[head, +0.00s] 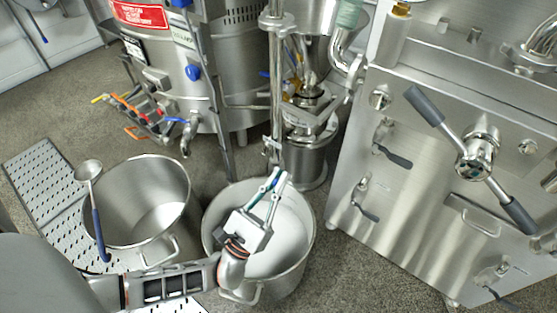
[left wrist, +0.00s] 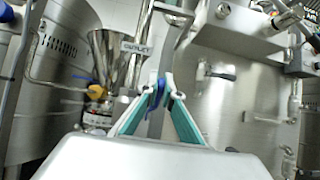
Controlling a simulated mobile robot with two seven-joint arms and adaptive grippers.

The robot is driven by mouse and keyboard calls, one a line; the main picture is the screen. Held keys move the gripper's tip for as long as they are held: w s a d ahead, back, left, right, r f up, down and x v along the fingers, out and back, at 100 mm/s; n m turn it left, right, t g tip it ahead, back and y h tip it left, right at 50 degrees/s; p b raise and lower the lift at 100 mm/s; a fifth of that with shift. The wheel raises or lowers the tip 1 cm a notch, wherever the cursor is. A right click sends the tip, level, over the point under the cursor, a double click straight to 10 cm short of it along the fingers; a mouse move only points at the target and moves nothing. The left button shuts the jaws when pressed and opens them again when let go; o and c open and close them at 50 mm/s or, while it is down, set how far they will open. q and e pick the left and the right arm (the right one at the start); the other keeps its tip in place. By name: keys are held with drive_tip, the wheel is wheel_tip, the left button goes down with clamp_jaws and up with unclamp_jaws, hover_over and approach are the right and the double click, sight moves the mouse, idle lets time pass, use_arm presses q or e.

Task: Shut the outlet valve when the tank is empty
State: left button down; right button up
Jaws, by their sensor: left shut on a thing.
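My left gripper (head: 277,177) is over the right-hand steel pot, its fingers pointing to the foot of a vertical steel pipe (head: 277,90). In the left wrist view the gripper (left wrist: 165,92) has its teal fingers shut on a blue valve handle (left wrist: 157,95). In the head view the handle is too small to make out between the fingers. A steel hopper (head: 315,35) stands behind the pipe; its inside is not visible, so I cannot tell its level. My right gripper is not in view.
The right-hand pot (head: 308,218) is below my gripper. Another steel pot (head: 182,190) with a ladle (head: 88,172) stands left of it. A steel cabinet (head: 400,200) with grey-handled fittings stands right. A large vessel (head: 232,70) with several small valves stands behind.

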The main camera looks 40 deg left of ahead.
use_arm(q)
drive_tip(key=c, duration=2.2)
unclamp_jaws()
drive_tip(key=shift+f, duration=0.1)
drive_tip(key=v, duration=1.2)
